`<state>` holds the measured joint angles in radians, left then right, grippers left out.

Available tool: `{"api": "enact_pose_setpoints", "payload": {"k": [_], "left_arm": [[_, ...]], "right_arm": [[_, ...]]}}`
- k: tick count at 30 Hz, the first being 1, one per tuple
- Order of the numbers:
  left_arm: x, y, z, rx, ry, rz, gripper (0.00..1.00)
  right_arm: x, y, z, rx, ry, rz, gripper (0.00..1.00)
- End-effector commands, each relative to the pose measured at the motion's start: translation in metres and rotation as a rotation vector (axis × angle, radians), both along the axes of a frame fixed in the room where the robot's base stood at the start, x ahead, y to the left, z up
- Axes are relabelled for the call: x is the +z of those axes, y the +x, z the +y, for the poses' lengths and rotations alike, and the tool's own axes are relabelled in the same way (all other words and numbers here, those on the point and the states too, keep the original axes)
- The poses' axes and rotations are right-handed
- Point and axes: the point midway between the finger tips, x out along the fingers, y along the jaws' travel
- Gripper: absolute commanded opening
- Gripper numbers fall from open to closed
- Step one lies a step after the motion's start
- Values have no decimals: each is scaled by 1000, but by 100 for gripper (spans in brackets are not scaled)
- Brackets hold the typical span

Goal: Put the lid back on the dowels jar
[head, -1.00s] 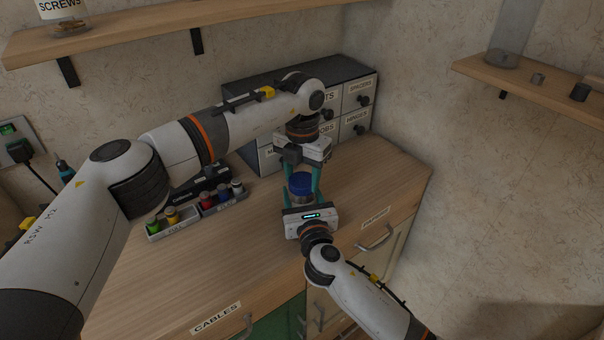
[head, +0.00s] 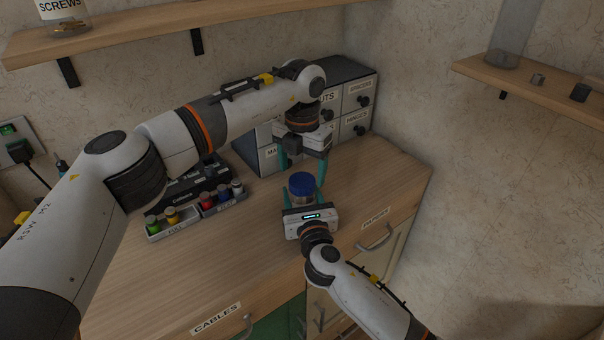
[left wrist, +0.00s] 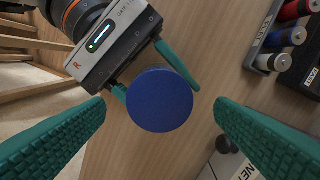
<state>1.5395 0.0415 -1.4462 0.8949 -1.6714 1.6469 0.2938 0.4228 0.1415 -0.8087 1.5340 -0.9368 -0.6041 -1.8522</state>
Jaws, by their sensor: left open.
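The dowels jar (head: 300,203) stands on the bench with the blue lid (head: 301,183) on its top. The lid shows as a full blue disc in the left wrist view (left wrist: 160,100) and hides the jar below it. My left gripper (head: 302,170) is open and empty, pointing down above the lid. Its teal fingers are spread wide to either side in the left wrist view. My right gripper (head: 303,196) comes from the front, with its fingers on both sides of the jar, below the lid. Whether the lid is fully seated cannot be told.
A tray of colored small bottles (head: 183,226) is left of the jar. A dark drawer cabinet (head: 358,95) stands behind it. Shelves hang at upper left (head: 130,42) and upper right (head: 530,84). The bench top (head: 385,175) is clear to the right.

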Motion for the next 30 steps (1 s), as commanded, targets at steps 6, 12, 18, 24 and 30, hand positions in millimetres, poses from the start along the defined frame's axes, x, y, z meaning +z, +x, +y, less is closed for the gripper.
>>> {"api": "enact_pose_setpoints", "payload": {"k": [6, 12, 18, 24, 30], "left_arm": [[50, 1, 0, 0, 0, -5, 78], [83, 1, 0, 0, 0, -4, 78], [96, 0, 0, 0, 1, -1, 78], [96, 0, 0, 0, 1, -1, 78], [96, 0, 0, 0, 1, -1, 78]], "right_arm": [[0, 0, 0, 0, 0, 1, 0], [0, 0, 0, 0, 0, 1, 0], [0, 0, 0, 0, 0, 1, 0], [0, 0, 0, 0, 0, 1, 0], [0, 0, 0, 0, 0, 1, 80]]}}
